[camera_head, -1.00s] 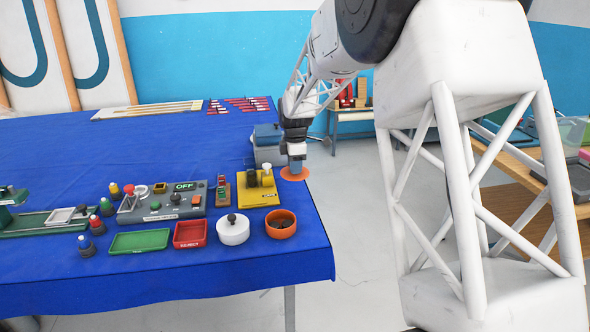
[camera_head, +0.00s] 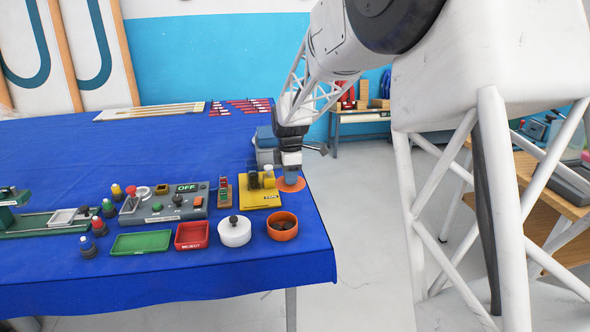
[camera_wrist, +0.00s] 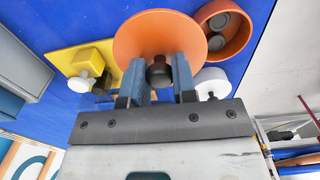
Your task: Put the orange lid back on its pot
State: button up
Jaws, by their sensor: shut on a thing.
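The orange lid (camera_head: 292,185) is a flat disc near the right edge of the blue table, behind the orange pot. In the wrist view the lid (camera_wrist: 158,28) has a dark round knob (camera_wrist: 159,73) between my fingers. My gripper (camera_head: 291,172) is shut on that knob; its fingers also show in the wrist view (camera_wrist: 161,80). I cannot tell whether the lid touches the table. The orange pot (camera_head: 275,236) stands open at the table's front right corner, with dark round pieces inside; it also shows in the wrist view (camera_wrist: 243,44).
A white pot (camera_head: 234,235) with a dark-knobbed lid stands left of the orange pot. A yellow block (camera_head: 259,198) is close left of the lid. Red (camera_head: 191,236) and green (camera_head: 140,242) trays and a grey control box (camera_head: 163,208) lie further left.

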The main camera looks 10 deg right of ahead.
jog(key=s+a, duration=0.4)
jog(key=s, duration=0.5)
jog(key=shift+f, duration=0.15)
jog(key=shift+f, duration=3.2)
jog(key=o, duration=1.5)
jog(key=shift+c, duration=0.2)
jog(key=shift+r, duration=0.1)
